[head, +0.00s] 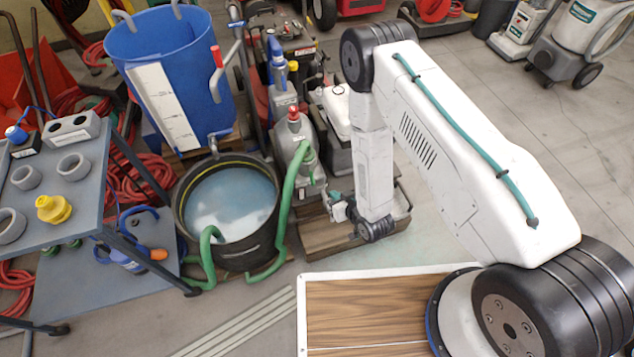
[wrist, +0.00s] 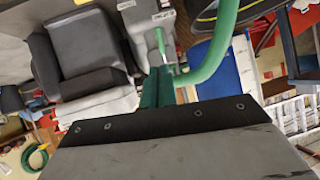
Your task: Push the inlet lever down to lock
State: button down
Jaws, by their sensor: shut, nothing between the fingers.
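A grey pump-like unit (head: 296,145) with a red knob on top stands right of the black tub, and a thick green hose joins it. In the wrist view, a slim green lever (wrist: 160,41) shows against the grey body (wrist: 150,22), which bears small labels. I take this to be the inlet lever; I cannot make it out clearly in the head view. My gripper (head: 335,201) is low at the unit's right side. In the wrist view its teal fingers (wrist: 157,86) are shut and empty, just below the lever's end. I cannot tell whether they touch.
The green hose (wrist: 217,48) curves close to the right of my fingers. The black tub (head: 230,210) of water and a blue barrel (head: 170,70) stand left of the unit. A grey cart (head: 75,205) is further left. Open floor (head: 500,110) lies to the right.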

aim_at(312, 175)
jog(key=x, duration=1.3)
jog(key=shift+w+f, duration=0.1)
jog(key=shift+w, duration=0.05)
jog(key=shift+w+a+f, duration=0.25)
jog(key=shift+w+f, duration=0.15)
jog(key=shift+w, duration=0.15)
jog(key=shift+a, duration=0.1)
jog(key=shift+w+a+r, duration=0.15)
jog(key=shift+w+r, duration=0.1)
jog(key=shift+r, duration=0.65)
jog(key=s+f+v, duration=0.1)
jog(key=f+v, duration=0.1)
jog(key=v, duration=1.2)
jog(key=shift+s+d, duration=0.3)
